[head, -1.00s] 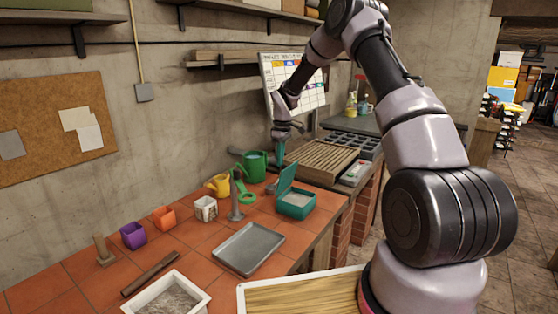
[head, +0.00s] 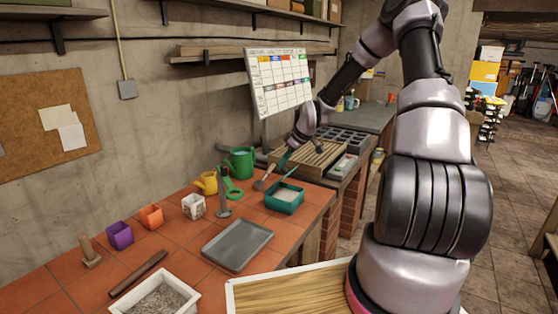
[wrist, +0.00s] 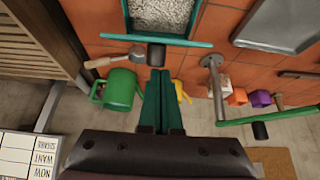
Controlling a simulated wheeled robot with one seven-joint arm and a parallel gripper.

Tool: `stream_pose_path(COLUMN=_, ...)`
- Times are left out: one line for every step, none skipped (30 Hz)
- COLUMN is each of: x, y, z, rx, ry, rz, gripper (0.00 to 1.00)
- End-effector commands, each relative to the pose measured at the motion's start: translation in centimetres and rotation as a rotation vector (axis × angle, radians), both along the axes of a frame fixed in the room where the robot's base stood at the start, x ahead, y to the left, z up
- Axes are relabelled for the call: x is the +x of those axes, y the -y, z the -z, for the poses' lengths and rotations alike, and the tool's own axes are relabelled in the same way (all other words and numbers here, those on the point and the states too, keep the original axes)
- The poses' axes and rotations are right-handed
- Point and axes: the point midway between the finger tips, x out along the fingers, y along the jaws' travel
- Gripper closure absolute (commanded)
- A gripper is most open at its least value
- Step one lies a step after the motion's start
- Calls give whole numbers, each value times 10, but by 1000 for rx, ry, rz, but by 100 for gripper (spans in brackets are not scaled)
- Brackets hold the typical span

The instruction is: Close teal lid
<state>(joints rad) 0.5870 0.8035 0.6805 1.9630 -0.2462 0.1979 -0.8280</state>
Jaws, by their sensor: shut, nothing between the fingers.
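The teal box (head: 284,203) stands on the orange tiled bench with its top open and pale granular contents showing. It is also at the top of the wrist view (wrist: 127,15). Its teal lid (wrist: 118,37) is raised at the box's near edge in the wrist view and is seen nearly edge-on as a thin bar. A black knob-like piece sits against the lid in front of my fingertips. My gripper (wrist: 157,72) is shut and empty, its teal fingers pointing at the lid. I cannot tell whether the fingertips touch the lid.
A grey metal stand (head: 223,206) and a grey tray (head: 237,245) are near the box. A slatted wooden crate (head: 318,156) stands behind.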

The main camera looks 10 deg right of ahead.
Motion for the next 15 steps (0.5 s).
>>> stream_pose_path(x=-2, y=3, z=2, rx=0, ry=-1, rz=2, gripper=100)
stream_pose_path(x=-3, y=4, z=2, rx=-1, ry=-2, rz=2, gripper=100)
stream_pose_path(x=-4, y=5, z=3, rx=-1, ry=-2, rz=2, gripper=100)
stream_pose_path(x=-5, y=6, z=4, rx=-1, ry=-2, rz=2, gripper=100)
stream_pose_path(x=-5, y=7, z=5, rx=-1, ry=-1, rz=2, gripper=100)
stream_pose_path(x=-6, y=8, z=6, rx=-1, ry=-1, rz=2, gripper=100)
stream_pose_path(x=-8, y=10, z=7, rx=5, ry=1, rz=4, gripper=100)
stream_pose_path(x=-9, y=12, z=9, rx=25, ry=14, rz=8, gripper=100)
stream_pose_path(x=-11, y=13, z=10, rx=47, ry=33, rz=9, gripper=100)
stream_pose_path(x=-11, y=14, z=10, rx=63, ry=47, rz=9, gripper=100)
stream_pose_path(x=-12, y=15, z=11, rx=78, ry=63, rz=9, gripper=100)
stream_pose_path(x=-14, y=16, z=13, rx=100, ry=82, rz=9, gripper=100)
stream_pose_path(x=-14, y=17, z=13, rx=116, ry=98, rz=9, gripper=100)
stream_pose_path(x=-15, y=18, z=14, rx=133, ry=114, rz=10, gripper=100)
stream_pose_path(x=-17, y=19, z=16, rx=157, ry=137, rz=9, gripper=100)
